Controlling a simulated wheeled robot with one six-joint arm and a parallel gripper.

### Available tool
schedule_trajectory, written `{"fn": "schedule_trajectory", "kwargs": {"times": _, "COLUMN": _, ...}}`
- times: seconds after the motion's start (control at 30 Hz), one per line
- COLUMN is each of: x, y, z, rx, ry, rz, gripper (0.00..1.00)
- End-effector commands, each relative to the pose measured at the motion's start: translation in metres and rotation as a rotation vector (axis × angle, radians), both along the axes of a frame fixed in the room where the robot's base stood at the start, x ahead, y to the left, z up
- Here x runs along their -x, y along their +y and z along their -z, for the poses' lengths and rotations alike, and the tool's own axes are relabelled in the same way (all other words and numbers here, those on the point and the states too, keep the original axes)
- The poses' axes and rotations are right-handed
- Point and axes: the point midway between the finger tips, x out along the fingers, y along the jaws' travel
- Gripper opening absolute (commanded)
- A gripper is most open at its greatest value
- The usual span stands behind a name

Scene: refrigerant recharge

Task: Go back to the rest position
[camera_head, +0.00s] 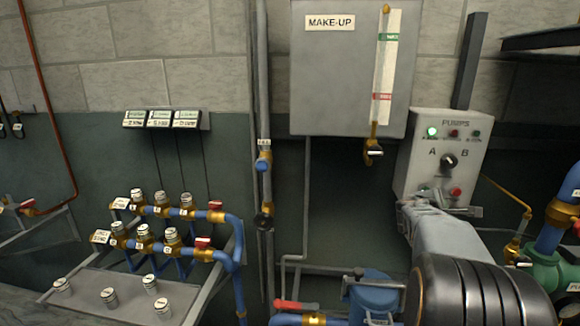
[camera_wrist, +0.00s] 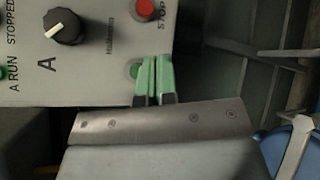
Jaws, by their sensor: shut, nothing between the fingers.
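My gripper (camera_wrist: 153,77) is shut and empty. Its two green fingertips touch each other in the wrist view. They are in front of the pump control box, beside the green button (camera_wrist: 136,70); I cannot tell whether they touch it. The grey PUMPS box (camera_head: 435,160) is at the right in the head view. Its left lamp (camera_head: 432,132) is lit green. Its black selector knob (camera_head: 450,161) has a white pointer towards A; it also shows in the wrist view (camera_wrist: 66,26). The red stop button (camera_wrist: 145,9) is above the fingertips in the wrist view.
A MAKE-UP tank (camera_head: 335,80) with a sight gauge hangs left of the box. Blue pipes with a valve manifold (camera_head: 165,225) are at the left. A blue vessel (camera_head: 373,298) and green pump fitting (camera_head: 547,270) flank my arm. Vertical pipes (camera_head: 263,110) stand mid-wall.

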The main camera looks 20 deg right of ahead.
Motion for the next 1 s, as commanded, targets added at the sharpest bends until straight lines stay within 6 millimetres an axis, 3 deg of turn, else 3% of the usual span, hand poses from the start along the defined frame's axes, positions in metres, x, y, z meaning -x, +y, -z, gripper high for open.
{"fn": "schedule_trajectory", "kwargs": {"times": 0.13, "x": 0.008, "y": -0.001, "z": 0.007, "rx": -0.049, "ry": -0.046, "rz": 0.058, "gripper": 0.00}}
{"fn": "schedule_trajectory", "kwargs": {"times": 0.23, "x": 0.025, "y": 0.003, "z": 0.035, "rx": -0.173, "ry": -0.106, "rz": 0.161, "gripper": 0.00}}
{"fn": "schedule_trajectory", "kwargs": {"times": 0.37, "x": 0.056, "y": 0.036, "z": 0.069, "rx": -0.408, "ry": -0.233, "rz": 0.347, "gripper": 0.00}}
{"fn": "schedule_trajectory", "kwargs": {"times": 0.47, "x": 0.074, "y": 0.088, "z": 0.090, "rx": -0.620, "ry": -0.328, "rz": 0.477, "gripper": 0.00}}
{"fn": "schedule_trajectory", "kwargs": {"times": 0.6, "x": 0.096, "y": 0.176, "z": 0.110, "rx": -0.919, "ry": -0.409, "rz": 0.627, "gripper": 0.00}}
{"fn": "schedule_trajectory", "kwargs": {"times": 0.8, "x": 0.126, "y": 0.299, "z": 0.116, "rx": -1.297, "ry": -0.415, "rz": 0.745, "gripper": 0.00}}
{"fn": "schedule_trajectory", "kwargs": {"times": 0.9, "x": 0.139, "y": 0.344, "z": 0.110, "rx": -1.426, "ry": -0.385, "rz": 0.739, "gripper": 0.00}}
{"fn": "schedule_trajectory", "kwargs": {"times": 1.0, "x": 0.148, "y": 0.373, "z": 0.100, "rx": -1.493, "ry": -0.360, "rz": 0.681, "gripper": 0.00}}
